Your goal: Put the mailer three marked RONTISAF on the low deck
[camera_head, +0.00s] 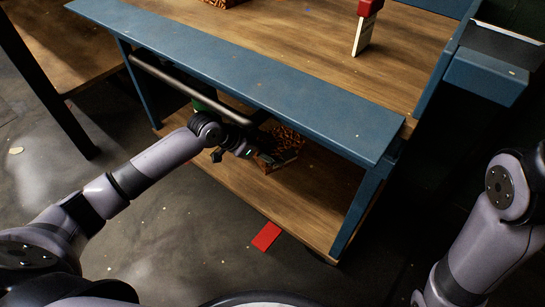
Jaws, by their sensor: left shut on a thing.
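A blue-framed cart has a wooden low deck (300,202) under its upper deck. My left gripper (262,153) reaches in beneath the upper deck's front edge. It is shut on an orange-and-dark patterned package (288,140), which is at the low deck, partly hidden by the fingers and the shadow. I cannot tell whether the package touches the deck, and no RONTISAF marking is readable. My right arm shows at the right, but its gripper is out of view.
The upper deck (290,55) holds a red-topped pale item (366,28) and another patterned item (222,3) at the back. A metal bar (185,85) crosses close above that arm. A red card (266,236) lies on the floor.

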